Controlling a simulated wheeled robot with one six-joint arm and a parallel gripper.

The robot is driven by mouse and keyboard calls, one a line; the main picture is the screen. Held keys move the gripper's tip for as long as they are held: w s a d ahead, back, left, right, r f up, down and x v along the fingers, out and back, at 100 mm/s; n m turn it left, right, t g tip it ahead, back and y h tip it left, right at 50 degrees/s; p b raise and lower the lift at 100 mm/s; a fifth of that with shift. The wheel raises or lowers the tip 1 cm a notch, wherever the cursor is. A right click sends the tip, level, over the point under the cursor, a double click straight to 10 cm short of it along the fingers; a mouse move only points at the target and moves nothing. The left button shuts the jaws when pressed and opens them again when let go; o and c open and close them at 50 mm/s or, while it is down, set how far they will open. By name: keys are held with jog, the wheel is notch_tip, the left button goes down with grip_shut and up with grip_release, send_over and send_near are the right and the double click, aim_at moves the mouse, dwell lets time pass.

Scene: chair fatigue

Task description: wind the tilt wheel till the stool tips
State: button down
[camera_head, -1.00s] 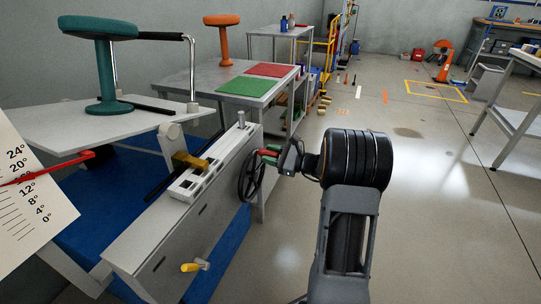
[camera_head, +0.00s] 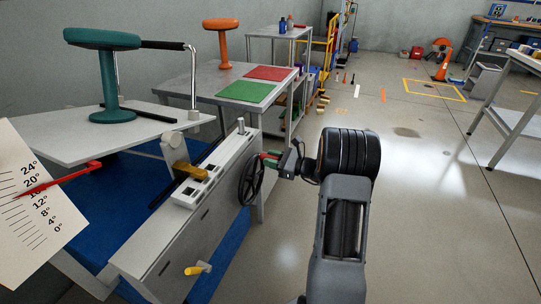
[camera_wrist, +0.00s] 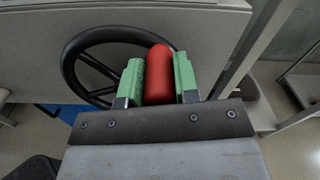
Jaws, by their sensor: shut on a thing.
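The tilt wheel (camera_head: 251,181) is a black spoked handwheel on the side of the grey test rig, also seen in the wrist view (camera_wrist: 78,57). My gripper (camera_head: 273,158) is shut on the wheel's red handle (camera_wrist: 158,72), with a green finger pad on each side. The handle is near the upper right of the wheel in the head view. The teal stool (camera_head: 102,39) stands on its round base on the sloping pale plate (camera_head: 60,142). A red pointer (camera_head: 75,175) crosses the angle scale (camera_head: 22,225) between 12° and 20°.
A bent metal rod (camera_head: 193,80) with a black bar reaches to the stool's seat. A yellow-handled lever (camera_head: 195,268) sticks out of the rig's front. Behind is a table with green (camera_head: 246,89) and red mats and an orange stool (camera_head: 221,45).

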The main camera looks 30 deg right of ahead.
jog(key=c, duration=0.9)
grip_release()
jog(key=shift+o, duration=0.2)
jog(key=p+v, duration=0.2)
jog(key=v, duration=1.1)
jog(key=shift+s+d, duration=0.25)
jog(key=shift+s, duration=0.1)
